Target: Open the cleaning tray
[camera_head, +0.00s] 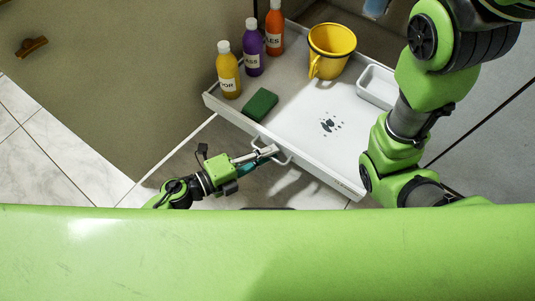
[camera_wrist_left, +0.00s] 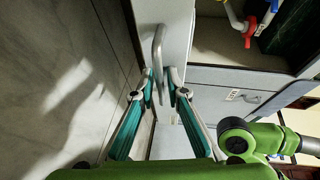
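The cleaning tray (camera_head: 318,168) is a white pull-out drawer, standing well out of the cabinet in the head view. A looped metal handle (camera_head: 286,156) is on its front; it also shows in the left wrist view (camera_wrist_left: 159,50). My left gripper (camera_head: 268,151) is at this handle. In the left wrist view, its two fingers (camera_wrist_left: 161,76) stand apart, one on each side of the handle, with a gap visible; contact is not clear. My right arm crosses the right side of the head view, but its gripper is out of view.
The tray holds yellow (camera_head: 228,71), purple (camera_head: 253,50) and orange (camera_head: 274,30) bottles, a green sponge (camera_head: 260,104), a yellow bucket (camera_head: 331,48) and a white box (camera_head: 376,86). A brown cabinet panel (camera_head: 110,70) is at left. Pipes with a red valve (camera_wrist_left: 249,30) show inside the cabinet.

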